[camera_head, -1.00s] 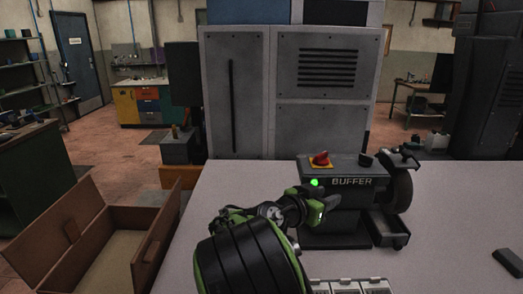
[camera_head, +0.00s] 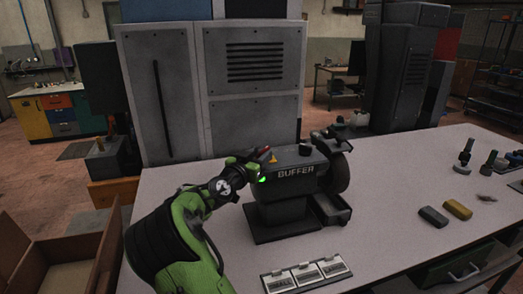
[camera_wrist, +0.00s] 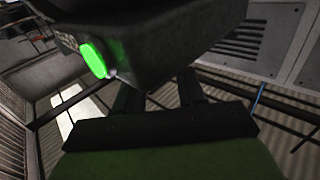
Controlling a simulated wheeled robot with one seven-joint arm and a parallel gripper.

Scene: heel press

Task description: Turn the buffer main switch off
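The buffer (camera_head: 290,190) is a dark grey machine on the light table. Its red switch knob (camera_head: 265,150) sits on a yellow plate (camera_head: 272,158) on top of the housing. A green lamp (camera_head: 262,180) glows on its front; the lamp also shows large in the wrist view (camera_wrist: 94,59). My gripper (camera_head: 247,156) is at the left side of the knob, very close to it; whether it touches is unclear. In the wrist view the fingers (camera_wrist: 160,90) stand with a gap between their bases, but the housing hides their tips.
A grinding wheel (camera_head: 336,172) and small drawer (camera_head: 329,209) are at the buffer's right. A tray of white compartments (camera_head: 307,274) lies in front. Several small tools and blocks (camera_head: 457,209) lie at right. An open brown box (camera_head: 55,255) stands at left. A grey cabinet (camera_head: 165,90) stands behind.

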